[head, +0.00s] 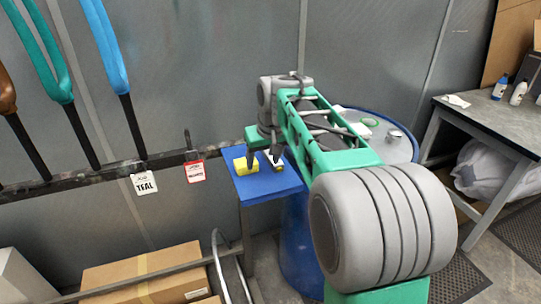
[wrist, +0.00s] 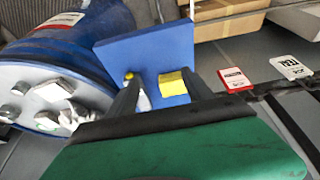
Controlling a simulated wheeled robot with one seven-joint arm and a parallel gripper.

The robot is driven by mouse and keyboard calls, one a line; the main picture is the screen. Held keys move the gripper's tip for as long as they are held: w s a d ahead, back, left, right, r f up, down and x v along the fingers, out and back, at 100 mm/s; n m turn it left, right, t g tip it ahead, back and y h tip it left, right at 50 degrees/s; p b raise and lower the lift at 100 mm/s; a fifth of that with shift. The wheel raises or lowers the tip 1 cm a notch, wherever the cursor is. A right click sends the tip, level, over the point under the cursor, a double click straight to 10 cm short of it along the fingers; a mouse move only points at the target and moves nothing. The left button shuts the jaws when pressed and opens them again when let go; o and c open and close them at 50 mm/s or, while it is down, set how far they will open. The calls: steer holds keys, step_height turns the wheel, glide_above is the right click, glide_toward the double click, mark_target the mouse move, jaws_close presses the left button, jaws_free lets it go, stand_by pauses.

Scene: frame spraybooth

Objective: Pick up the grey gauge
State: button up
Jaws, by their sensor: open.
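My gripper (head: 263,156) reaches down over a small blue shelf (head: 262,186), its dark fingers apart. The wrist view shows the open fingers (wrist: 158,80) over the same blue shelf (wrist: 115,52). A yellow block (wrist: 172,84) shows between the fingers, close to the right one. A small yellow piece (wrist: 129,76) shows at the left fingertip. A pale grey piece (wrist: 146,101) is partly visible beside the left finger; I cannot tell if it is the grey gauge. In the head view, a yellow block (head: 240,169) lies by the left finger.
A blue drum (head: 300,240) with several grey items on its lid stands right of the shelf. Hanging tags (head: 195,171) and a dark rail (head: 110,171) are left of it. A cardboard box (head: 140,268) is below, and a workbench (head: 490,115) at the right.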

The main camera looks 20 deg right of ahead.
glide_above(269, 158)
steer(key=s+d, duration=0.1)
steer(key=d, duration=0.1)
steer(key=shift+a+f, duration=0.15)
steer(key=shift+f, duration=0.2)
steer(key=p+x, duration=0.2)
steer(key=x, duration=0.5)
steer(key=shift+f, duration=0.3)
jaws_close()
